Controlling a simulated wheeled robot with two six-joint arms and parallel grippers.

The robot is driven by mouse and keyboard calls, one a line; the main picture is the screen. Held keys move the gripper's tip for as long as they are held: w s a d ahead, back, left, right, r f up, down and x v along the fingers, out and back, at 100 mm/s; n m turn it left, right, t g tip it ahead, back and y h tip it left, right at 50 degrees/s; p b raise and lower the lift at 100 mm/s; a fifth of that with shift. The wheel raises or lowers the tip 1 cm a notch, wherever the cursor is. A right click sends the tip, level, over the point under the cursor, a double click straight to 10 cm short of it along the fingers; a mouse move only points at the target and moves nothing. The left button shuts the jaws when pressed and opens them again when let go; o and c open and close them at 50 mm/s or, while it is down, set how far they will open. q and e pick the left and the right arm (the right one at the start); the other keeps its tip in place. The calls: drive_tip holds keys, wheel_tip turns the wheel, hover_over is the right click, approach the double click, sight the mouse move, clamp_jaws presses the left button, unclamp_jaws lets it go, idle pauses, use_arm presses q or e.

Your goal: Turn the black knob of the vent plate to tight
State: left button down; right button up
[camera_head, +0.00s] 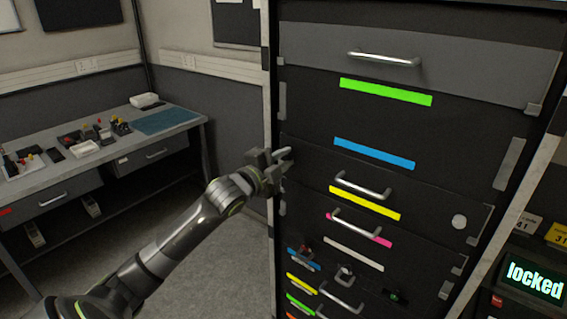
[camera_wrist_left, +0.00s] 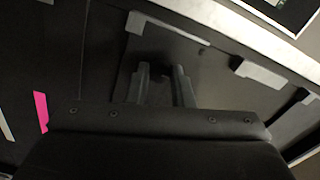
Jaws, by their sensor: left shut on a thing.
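My left gripper (camera_head: 280,163) is at the left edge of the dark rack front, beside the panel with the blue strip. In the left wrist view its two fingers (camera_wrist_left: 161,78) are close together against a dark panel (camera_wrist_left: 215,75). They are shut on a small dark thing (camera_wrist_left: 155,58), which fits the black knob. It is mostly hidden by the fingers and dark on dark, so its turn position cannot be told. Which panel is the vent plate is not clear from a marking. My right gripper is not in view.
The rack has silver handles (camera_head: 384,59) and coloured strips (camera_head: 375,153), with small fittings (camera_head: 345,273) low down. A display reading "locked" (camera_head: 535,280) stands at the right. A workbench (camera_head: 100,160) with small items is at the left. Floor between bench and rack is clear.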

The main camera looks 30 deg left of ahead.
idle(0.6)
use_arm(q)
drive_tip(key=c, duration=1.3)
unclamp_jaws()
drive_tip(key=shift+o, duration=0.2)
drive_tip(key=shift+s, duration=0.1)
drive_tip(key=s+a+p, duration=0.1)
drive_tip(key=s+p, duration=0.1)
drive_tip(key=s, duration=1.5)
drive_tip(key=shift+s+a+p, duration=0.15)
drive_tip(key=shift+p, duration=0.2)
